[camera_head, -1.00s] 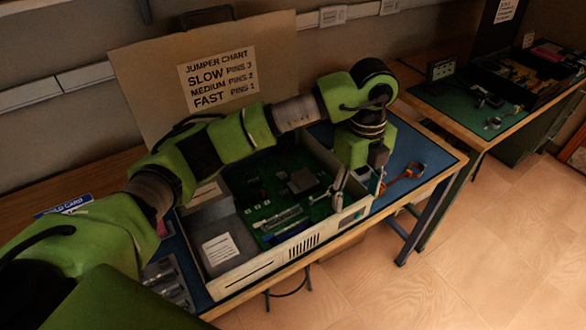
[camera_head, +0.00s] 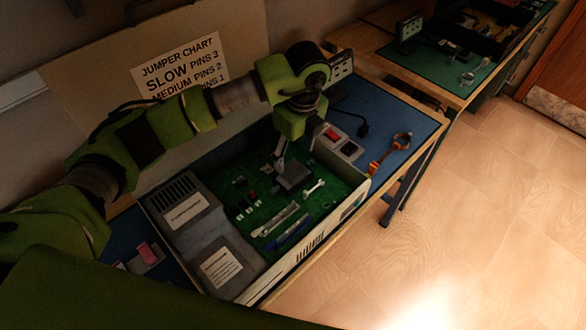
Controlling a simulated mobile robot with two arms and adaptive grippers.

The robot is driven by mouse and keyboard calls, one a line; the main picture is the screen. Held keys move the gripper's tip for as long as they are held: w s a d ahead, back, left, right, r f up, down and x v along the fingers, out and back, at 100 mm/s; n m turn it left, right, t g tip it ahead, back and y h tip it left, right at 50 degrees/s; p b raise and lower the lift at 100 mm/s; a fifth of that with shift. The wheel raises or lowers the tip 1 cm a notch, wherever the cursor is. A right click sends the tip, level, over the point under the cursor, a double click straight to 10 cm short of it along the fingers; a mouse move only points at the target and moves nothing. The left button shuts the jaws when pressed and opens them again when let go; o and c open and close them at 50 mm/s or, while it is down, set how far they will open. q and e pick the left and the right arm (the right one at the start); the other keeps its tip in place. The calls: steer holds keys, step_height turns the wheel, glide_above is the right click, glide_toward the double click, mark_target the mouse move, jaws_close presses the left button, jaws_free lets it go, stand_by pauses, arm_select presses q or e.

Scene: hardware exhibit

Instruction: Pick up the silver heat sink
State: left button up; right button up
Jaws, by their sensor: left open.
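The silver heat sink appears to be the grey square block (camera_head: 293,178) on the green circuit board (camera_head: 240,195) inside the open computer case (camera_head: 262,285). My left gripper (camera_head: 280,160) points down just above and behind this block, with its fingers partly dark and overlapping the block's far edge. It is open, and I see nothing held in it. I cannot tell whether a finger touches the block. My right gripper is out of view.
Long slots (camera_head: 285,225) lie in front. A box with a red switch (camera_head: 338,142) stands at the case's right end. An orange-handled tool (camera_head: 390,152) lies on the blue mat (camera_head: 415,122).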

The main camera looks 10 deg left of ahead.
mark_target(294, 168)
arm_select(q)
steer(key=shift+w+a+f, duration=0.1)
steer(key=shift+a+f, duration=0.1)
steer(key=shift+f, duration=0.55)
steer(key=shift+d+f+p, duration=0.15)
steer(key=shift+f+p, duration=0.6)
step_height(294, 168, down, 3)
steer(key=shift+w+r+p, duration=0.15)
steer(key=shift+p, duration=0.25)
steer(key=shift+w+f, duration=0.1)
steer(key=shift+f, duration=0.35)
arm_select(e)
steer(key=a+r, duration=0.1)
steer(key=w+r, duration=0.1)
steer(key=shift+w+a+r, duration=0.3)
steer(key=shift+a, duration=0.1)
arm_select(q)
steer(key=c, duration=0.9)
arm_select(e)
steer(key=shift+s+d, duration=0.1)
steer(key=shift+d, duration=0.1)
